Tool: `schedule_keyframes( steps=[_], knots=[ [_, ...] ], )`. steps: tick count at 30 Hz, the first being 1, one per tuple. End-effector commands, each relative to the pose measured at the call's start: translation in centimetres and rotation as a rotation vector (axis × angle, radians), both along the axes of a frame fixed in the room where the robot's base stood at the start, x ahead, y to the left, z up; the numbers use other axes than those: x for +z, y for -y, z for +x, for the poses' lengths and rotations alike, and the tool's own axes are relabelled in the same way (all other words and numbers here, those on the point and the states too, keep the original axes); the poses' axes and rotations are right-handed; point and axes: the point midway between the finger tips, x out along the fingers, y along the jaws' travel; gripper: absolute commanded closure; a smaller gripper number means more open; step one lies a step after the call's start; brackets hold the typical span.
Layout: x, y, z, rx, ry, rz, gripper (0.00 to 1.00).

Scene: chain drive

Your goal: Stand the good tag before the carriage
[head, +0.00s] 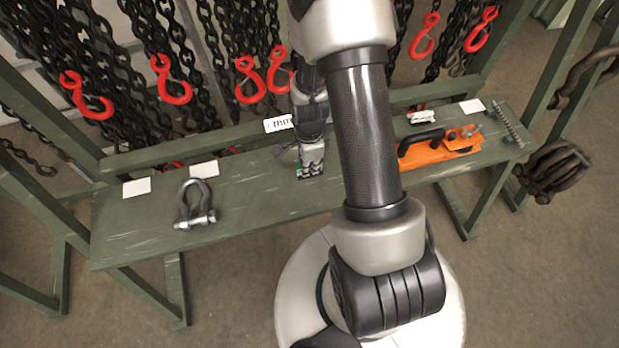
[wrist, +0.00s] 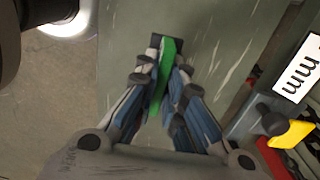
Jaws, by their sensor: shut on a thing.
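My gripper (head: 311,170) is low over the middle of the green bench, shut on a thin green tag (wrist: 166,65). In the wrist view the tag stands edge-on between the fingertips (wrist: 167,85); its face is hidden. I cannot tell whether it touches the bench. A small green patch of it shows in the head view (head: 300,172). An orange device with a black handle (head: 460,144), perhaps the carriage, lies on the bench to the right of my gripper, beyond my arm link.
The green bench (head: 245,205) bears a grey shackle (head: 192,205) on the left and a spring (head: 510,125) on the right. In the wrist view a white card marked "mm" (wrist: 299,72) stands near a yellow piece (wrist: 292,134) and a red piece (wrist: 272,160). Chains hang behind.

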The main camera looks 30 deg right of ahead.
Motion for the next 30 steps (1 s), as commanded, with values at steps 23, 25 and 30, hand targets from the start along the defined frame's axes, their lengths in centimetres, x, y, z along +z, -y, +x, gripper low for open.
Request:
schedule_keyframes(
  steps=[23,25,30],
  knots=[
    [-6.2,0.0,0.1,0.0,0.002,-0.001,1.0],
    [-6.3,0.0,0.1,0.0,0.002,-0.001,1.0],
    [-6.5,0.0,0.1,0.0,0.002,-0.001,0.86]
  ],
)
